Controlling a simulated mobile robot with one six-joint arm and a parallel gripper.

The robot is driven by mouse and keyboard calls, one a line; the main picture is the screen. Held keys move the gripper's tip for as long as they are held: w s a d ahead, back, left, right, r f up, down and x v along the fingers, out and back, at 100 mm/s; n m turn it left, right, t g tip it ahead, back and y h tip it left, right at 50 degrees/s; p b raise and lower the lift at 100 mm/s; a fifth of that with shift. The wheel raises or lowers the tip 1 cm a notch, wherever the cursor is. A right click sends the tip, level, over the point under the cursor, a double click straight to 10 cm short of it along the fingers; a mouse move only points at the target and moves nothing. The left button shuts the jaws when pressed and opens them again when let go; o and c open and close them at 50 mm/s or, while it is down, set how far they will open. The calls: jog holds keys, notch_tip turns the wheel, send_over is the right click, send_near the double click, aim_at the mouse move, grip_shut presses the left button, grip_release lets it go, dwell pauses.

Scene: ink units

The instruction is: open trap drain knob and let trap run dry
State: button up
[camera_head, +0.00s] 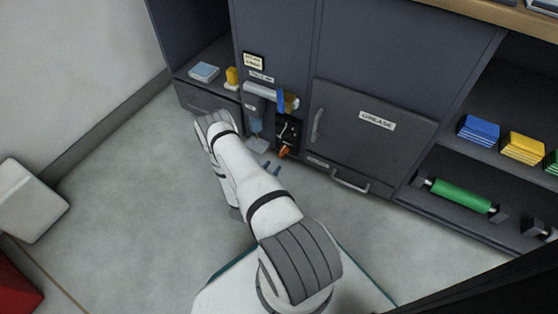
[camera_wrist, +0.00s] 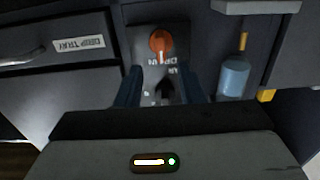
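The orange drain knob (camera_head: 283,152) sits low on the dark cabinet front in the head view. In the wrist view the knob (camera_wrist: 161,41) is on a dark plate with white lettering and an arrow, with a pale mark on its edge. A blue translucent bowl, seemingly the trap (camera_head: 256,125), hangs left of the knob; it shows right of it in the wrist view (camera_wrist: 234,76).
A drip tray drawer (camera_wrist: 78,45) with a handle is beside the knob. A door marked GREASE (camera_head: 375,145) is right of it. Shelves with coloured packs (camera_head: 478,130) and a green roller (camera_head: 460,195) are at the right. The floor in front is clear.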

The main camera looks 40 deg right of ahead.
aim_at(280, 155)
jog(key=b+x, duration=0.2)
jog(key=x, duration=0.4)
jog(key=shift+d+f, duration=0.1)
jog(key=shift+w+d+b, duration=0.25)
jog(key=shift+d+b, duration=0.05)
jog(key=shift+d, duration=0.2)
